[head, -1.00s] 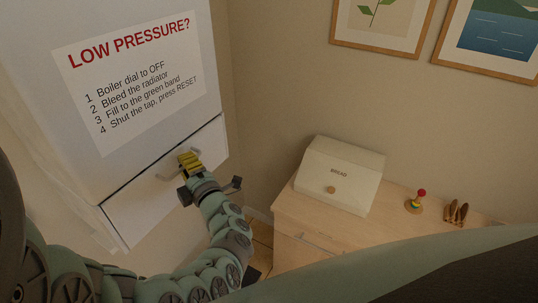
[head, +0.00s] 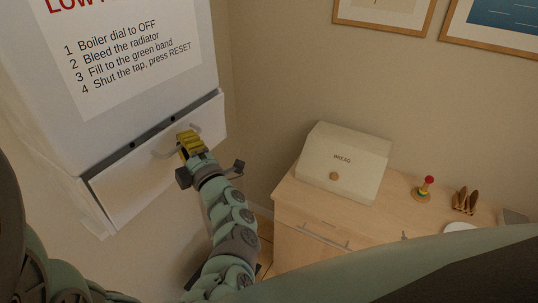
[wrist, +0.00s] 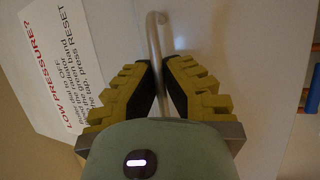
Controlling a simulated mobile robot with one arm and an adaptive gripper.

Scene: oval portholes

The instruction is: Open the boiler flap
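The boiler flap (head: 128,193) is the white panel at the bottom of the white boiler (head: 125,125) in the head view. Its top edge stands a little out from the boiler, with a dark gap and small dark spots along it. The flap's pale bar handle (head: 163,154) is partly hidden behind my gripper (head: 189,140). In the wrist view the handle (wrist: 154,35) runs down between the yellow fingertips of my gripper (wrist: 160,78), which are closed against it from both sides.
A printed notice (head: 130,50) is on the boiler front. To the right, a wooden cabinet (head: 292,215) carries a bread box (head: 345,165), a small stacking toy (head: 424,188) and wooden items (head: 464,201). Framed pictures (head: 387,15) hang on the wall. Space below the flap looks clear.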

